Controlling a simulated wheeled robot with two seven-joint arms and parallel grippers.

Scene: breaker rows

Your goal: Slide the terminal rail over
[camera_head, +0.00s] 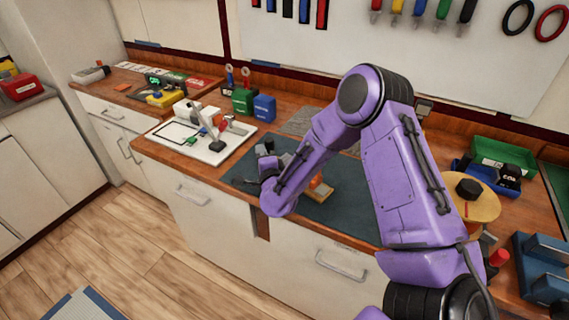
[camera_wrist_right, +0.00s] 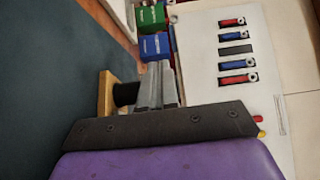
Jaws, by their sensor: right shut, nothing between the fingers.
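No part stands out clearly as the terminal rail, so I cannot tell which thing it is. My right gripper (camera_head: 264,168) is over the dark mat (camera_head: 235,176), partly hidden by my purple forearm. In the right wrist view its fingers (camera_wrist_right: 160,85) are together with nothing between them. A wooden block with a black round part (camera_wrist_right: 105,93) shows just left of the fingers there; I cannot tell whether they touch. A wooden piece with an orange part (camera_head: 320,190) lies on the mat, partly behind my arm. My left gripper is out of view.
A white tray (camera_head: 240,132) with small devices lies left of the mat. Green (camera_head: 242,102) and blue (camera_head: 264,108) boxes stand behind it. A round wooden disc with a black knob (camera_head: 468,189), a green bin (camera_head: 500,155) and blue blocks (camera_head: 540,265) are at right.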

